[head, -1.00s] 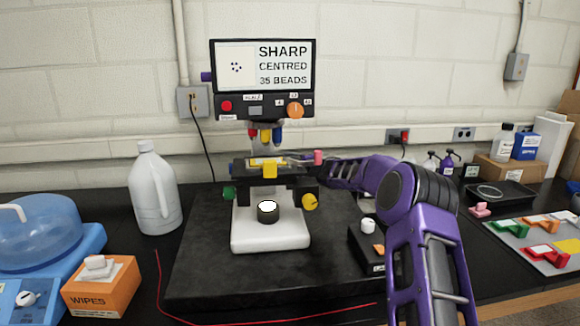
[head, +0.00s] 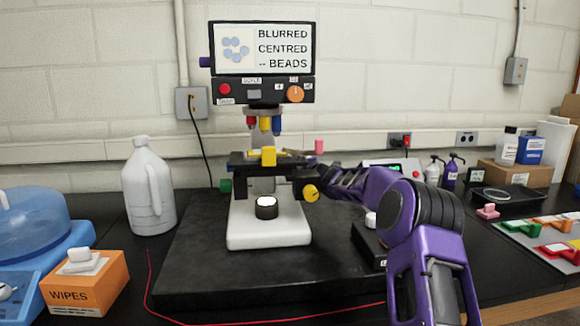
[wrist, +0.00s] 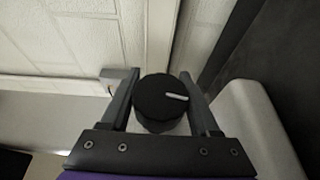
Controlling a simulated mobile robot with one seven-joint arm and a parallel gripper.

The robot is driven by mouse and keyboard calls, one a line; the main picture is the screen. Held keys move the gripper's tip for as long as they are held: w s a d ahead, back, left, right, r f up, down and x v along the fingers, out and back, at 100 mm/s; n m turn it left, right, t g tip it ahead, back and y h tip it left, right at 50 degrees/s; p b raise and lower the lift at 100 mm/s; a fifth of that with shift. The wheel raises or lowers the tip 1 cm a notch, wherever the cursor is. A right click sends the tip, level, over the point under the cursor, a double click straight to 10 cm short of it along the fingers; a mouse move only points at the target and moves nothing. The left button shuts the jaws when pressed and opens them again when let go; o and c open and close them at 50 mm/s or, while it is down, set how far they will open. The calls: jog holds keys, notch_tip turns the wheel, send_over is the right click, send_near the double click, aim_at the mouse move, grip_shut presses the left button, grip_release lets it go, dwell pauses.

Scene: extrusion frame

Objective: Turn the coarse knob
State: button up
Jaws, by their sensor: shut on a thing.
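A microscope with a white base (head: 240,238), a dark stage (head: 242,160) and red, yellow and blue objectives (head: 265,124) stands on the black bench. In the wrist view my gripper (wrist: 158,88) is shut on a round black knob (wrist: 160,98) with a white pointer line, one finger on each side. In the head view my gripper (head: 328,184) is at the right of the microscope, beside a yellow knob (head: 311,193); I cannot pick out the black knob there. The screen (head: 262,48) reads BLURRED, CENTRED, -- BEADS, with large pale blobs.
A white jug (head: 148,190) and an orange wipes box (head: 88,285) stand on the left. A black box (head: 368,240) sits right of the microscope, partly behind my arm. A tray (head: 510,172) and coloured pieces lie far right. A red wire runs along the front.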

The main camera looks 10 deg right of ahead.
jog(key=o, duration=1.3)
jog(key=shift+o, duration=0.2)
jog(key=v, duration=0.7)
jog(key=shift+s+b, duration=0.25)
jog(key=shift+b, duration=0.05)
jog(key=shift+d, duration=0.1)
